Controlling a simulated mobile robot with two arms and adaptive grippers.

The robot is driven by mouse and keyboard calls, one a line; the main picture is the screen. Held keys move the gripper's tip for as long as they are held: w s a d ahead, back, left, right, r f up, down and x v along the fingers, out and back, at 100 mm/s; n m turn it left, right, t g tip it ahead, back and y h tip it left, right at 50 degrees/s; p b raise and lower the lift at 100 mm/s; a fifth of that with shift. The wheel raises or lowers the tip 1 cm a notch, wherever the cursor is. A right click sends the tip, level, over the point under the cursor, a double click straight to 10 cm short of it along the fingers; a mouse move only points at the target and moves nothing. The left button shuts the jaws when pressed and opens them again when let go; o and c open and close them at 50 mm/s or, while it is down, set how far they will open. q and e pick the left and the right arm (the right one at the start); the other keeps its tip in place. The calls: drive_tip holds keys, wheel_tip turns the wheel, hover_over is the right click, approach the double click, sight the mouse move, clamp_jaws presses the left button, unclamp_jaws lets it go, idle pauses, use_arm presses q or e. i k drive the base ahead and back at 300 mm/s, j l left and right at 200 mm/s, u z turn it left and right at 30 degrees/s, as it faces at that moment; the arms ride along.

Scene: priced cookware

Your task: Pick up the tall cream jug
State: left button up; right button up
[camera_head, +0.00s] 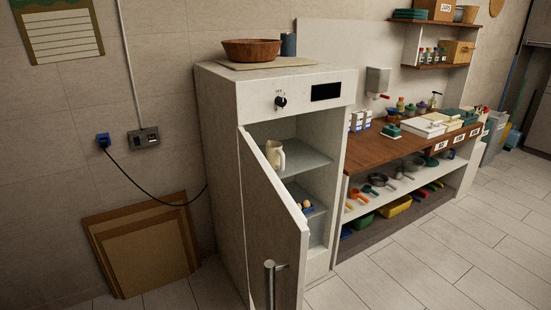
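The tall cream jug (273,154) stands upright on the upper shelf (304,159) inside a white cabinet (219,128). Its handle is on the right side. The cabinet door (274,226) stands open toward me and hides the lower left of the interior, and its edge comes close to the jug's lower left. Neither of my grippers shows in the head view.
The door handle (269,284) is low on the door. A lower shelf (317,209) holds small egg-like things. A wooden bowl (251,50) sits on top. A wooden counter (375,152) with pans below stands right. The floor (437,276) at front right is clear.

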sight(274, 154)
drive_tip(key=i+l+z, duration=0.1)
drive_tip(key=l+z, duration=0.15)
drive_tip(key=i+l+z, duration=0.25)
drive_tip(key=l, duration=0.2)
drive_tip(key=l+z, duration=0.2)
drive_tip(key=i+l, duration=0.25)
drive_tip(key=i, duration=0.2)
drive_tip(key=i+l, duration=0.25)
drive_tip(key=i, duration=0.25)
drive_tip(key=i+l, duration=0.3)
drive_tip(key=i, duration=0.15)
